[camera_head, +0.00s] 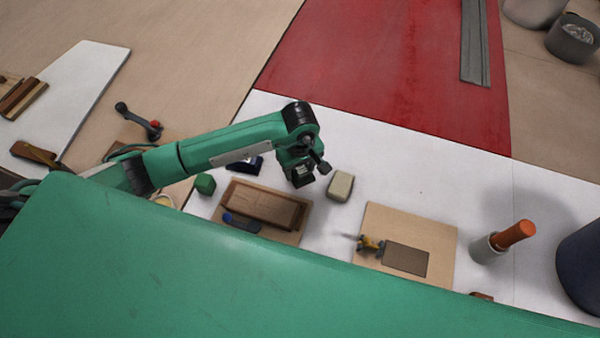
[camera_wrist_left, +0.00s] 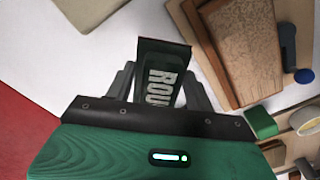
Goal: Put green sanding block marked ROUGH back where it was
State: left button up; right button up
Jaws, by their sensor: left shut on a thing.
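The sanding block (camera_wrist_left: 162,72) is dark green, with pale letters reading "ROU" before the gripper body hides the rest. My left gripper (camera_wrist_left: 160,80) is shut on it, one finger on each side. In the head view my left gripper (camera_head: 303,178) hangs over the white table, between a wooden block on a board and a pale beige block; I cannot clearly make out the held block there. A smaller green block (camera_head: 205,184) stands at the left of the board and also shows in the left wrist view (camera_wrist_left: 260,122). My right gripper is not in view.
The board carries a wooden block (camera_head: 262,205) and a blue-handled tool (camera_head: 241,223). A beige block (camera_head: 340,187) stands close right of the gripper. Farther right are a board (camera_head: 440,238) with a dark sheet, an orange-topped cylinder (camera_head: 514,235) and a dark bin (camera_head: 583,265).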

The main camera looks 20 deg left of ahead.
pick_arm(q)
notch_tip(320, 180, down, 4)
jog(key=shift+f+p, duration=0.1)
jog(key=shift+p, duration=0.35)
jog(key=shift+f, duration=0.15)
jog(key=o, duration=0.5)
jog(key=shift+f, duration=0.2)
jog(key=o, duration=0.5)
jog(key=shift+r, duration=0.1)
jog(key=shift+c, duration=0.2)
